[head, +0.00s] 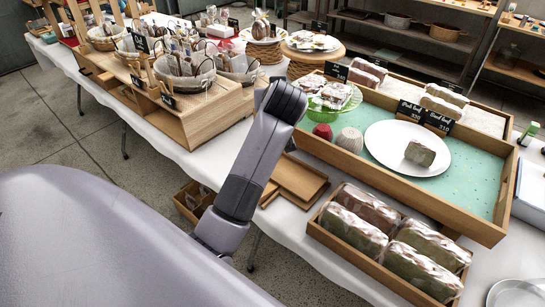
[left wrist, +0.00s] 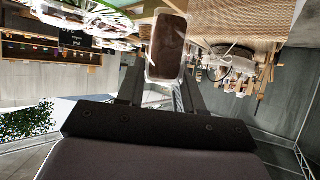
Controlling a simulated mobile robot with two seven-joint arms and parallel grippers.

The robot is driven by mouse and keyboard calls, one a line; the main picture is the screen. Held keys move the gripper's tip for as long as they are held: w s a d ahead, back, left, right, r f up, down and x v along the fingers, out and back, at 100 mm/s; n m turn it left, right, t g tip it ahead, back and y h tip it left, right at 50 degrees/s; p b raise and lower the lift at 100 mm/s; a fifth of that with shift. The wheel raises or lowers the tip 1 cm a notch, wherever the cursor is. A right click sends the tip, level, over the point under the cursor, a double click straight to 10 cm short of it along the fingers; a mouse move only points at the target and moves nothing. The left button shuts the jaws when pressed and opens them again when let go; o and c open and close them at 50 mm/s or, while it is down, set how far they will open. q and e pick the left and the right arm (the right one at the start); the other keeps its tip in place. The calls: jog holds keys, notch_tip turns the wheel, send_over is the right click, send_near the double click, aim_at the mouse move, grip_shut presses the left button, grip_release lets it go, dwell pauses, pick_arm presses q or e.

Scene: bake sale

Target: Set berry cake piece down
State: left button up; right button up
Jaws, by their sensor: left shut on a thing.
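My left gripper (left wrist: 162,76) shows in the left wrist view, its two dark fingers on either side of a dark reddish-brown slab in a clear wrapper (left wrist: 167,46), which I take to be the berry cake piece. It is shut on that piece. In the head view my left arm reaches over the front of the table, and its gripper and the piece are hidden behind the arm's end. A white round plate (head: 377,143) lies in the wooden tray with one cake piece (head: 420,153) on it. My right gripper is in neither view.
The teal-lined tray (head: 470,190) also holds a green stand (head: 330,102) with wrapped pieces, two small cups and black price signs. A front wooden crate (head: 345,250) holds several wrapped loaves. Baskets (head: 185,80) of packets stand on a wooden riser at left.

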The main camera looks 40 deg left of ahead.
pick_arm(q)
notch_tip(320, 180, down, 16)
jog(key=b, duration=0.3)
jog(key=shift+f, duration=0.2)
jog(key=o, duration=0.7)
jog(key=shift+f, duration=0.15)
